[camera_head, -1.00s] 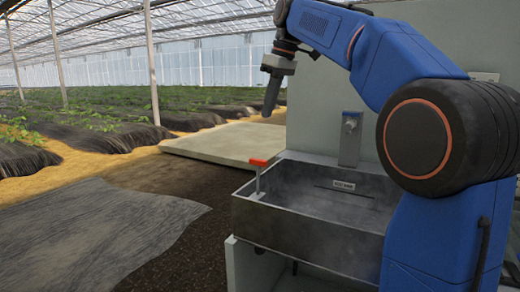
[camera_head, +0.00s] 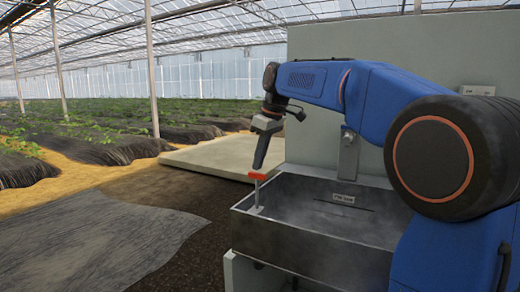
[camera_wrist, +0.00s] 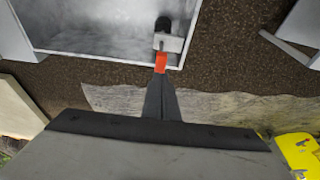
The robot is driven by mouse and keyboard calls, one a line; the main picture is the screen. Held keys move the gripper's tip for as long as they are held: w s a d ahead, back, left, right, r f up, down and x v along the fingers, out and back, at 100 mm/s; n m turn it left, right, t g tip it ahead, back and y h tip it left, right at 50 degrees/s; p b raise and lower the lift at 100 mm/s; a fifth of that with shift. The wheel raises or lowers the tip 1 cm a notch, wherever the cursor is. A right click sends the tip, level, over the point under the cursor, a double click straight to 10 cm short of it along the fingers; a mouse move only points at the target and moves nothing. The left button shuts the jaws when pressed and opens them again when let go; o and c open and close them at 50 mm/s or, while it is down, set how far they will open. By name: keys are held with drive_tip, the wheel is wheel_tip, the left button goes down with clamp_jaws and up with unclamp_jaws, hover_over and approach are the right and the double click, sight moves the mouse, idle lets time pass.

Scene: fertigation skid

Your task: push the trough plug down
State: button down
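The trough plug has a red-orange handle (camera_head: 258,176) on a thin upright pale rod (camera_head: 256,193) at the trough's left side. My gripper (camera_head: 257,169) points down with its fingertips at the handle, apparently touching its top. In the wrist view the dark fingers (camera_wrist: 161,78) lie together, and the red handle (camera_wrist: 161,62) shows just beyond their tips. A pale bracket (camera_wrist: 168,43) and a dark round opening (camera_wrist: 162,24) show past the handle. The metal trough (camera_head: 300,238) is open-topped. Whether the fingertips press on the handle is not clear.
A grey panel (camera_head: 440,60) stands behind the trough, with a metal fitting (camera_head: 348,155) above its back rim. A pale slab (camera_head: 215,157) lies behind on the left. A grey sheet (camera_head: 90,240) covers ground at the left. Yellow objects (camera_wrist: 298,150) show at lower right in the wrist view.

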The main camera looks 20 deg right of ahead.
sight(258, 174)
drive_tip(key=shift+f, duration=0.45)
drive_tip(key=shift+f, duration=2.35)
drive_tip(key=shift+r, duration=0.6)
drive_tip(key=v, duration=1.2)
drive_tip(key=shift+r, duration=0.45)
drive_tip(key=shift+w+a, duration=0.1)
